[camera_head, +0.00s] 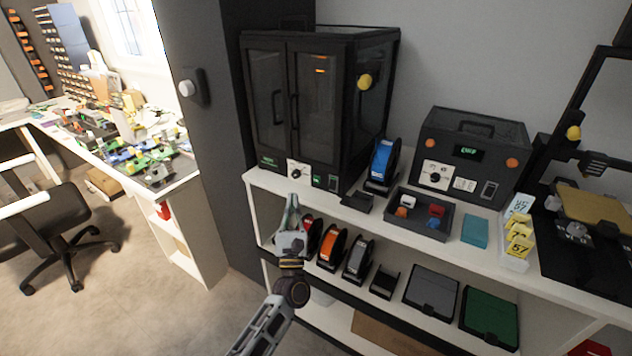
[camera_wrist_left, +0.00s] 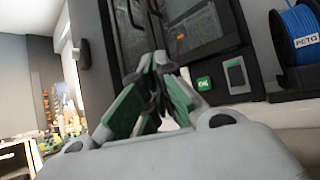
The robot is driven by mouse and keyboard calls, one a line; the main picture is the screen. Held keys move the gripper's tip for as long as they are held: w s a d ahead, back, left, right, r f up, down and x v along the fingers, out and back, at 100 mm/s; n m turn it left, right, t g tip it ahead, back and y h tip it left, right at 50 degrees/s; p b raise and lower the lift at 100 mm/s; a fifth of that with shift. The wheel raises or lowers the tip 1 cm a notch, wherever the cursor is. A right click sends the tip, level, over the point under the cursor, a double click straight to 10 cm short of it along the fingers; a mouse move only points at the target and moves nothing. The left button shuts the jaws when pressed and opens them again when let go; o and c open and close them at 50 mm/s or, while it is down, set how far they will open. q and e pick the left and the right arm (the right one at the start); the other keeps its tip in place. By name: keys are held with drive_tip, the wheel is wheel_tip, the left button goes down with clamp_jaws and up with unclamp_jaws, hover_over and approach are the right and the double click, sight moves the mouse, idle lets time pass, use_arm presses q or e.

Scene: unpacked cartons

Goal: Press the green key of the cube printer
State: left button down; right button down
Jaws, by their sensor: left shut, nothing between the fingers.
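The cube printer (camera_head: 318,85) is a black enclosure with two glazed doors, standing on the white shelf (camera_head: 262,182). Its green key (camera_head: 317,179) is small and sits low on the front, right of a white panel with a dark knob (camera_head: 297,172). In the left wrist view the green key (camera_wrist_left: 204,83) shows right of the fingertips, beside a dark rectangular switch (camera_wrist_left: 236,75). My left gripper (camera_head: 293,200) is shut and empty, in front of and below the printer's lower front. Its green-padded fingertips (camera_wrist_left: 158,62) meet in the wrist view, apart from the key. My right gripper is out of view.
A blue spool (camera_head: 383,160) stands right of the printer, with a tray of small blocks (camera_head: 425,222) beyond it. A black box device (camera_head: 470,150) stands further right. Floor left of the shelf is open, with a chair (camera_head: 55,225).

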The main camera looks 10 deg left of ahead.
sight(317, 179)
use_arm(q)
drive_tip(key=shift+w, duration=0.2)
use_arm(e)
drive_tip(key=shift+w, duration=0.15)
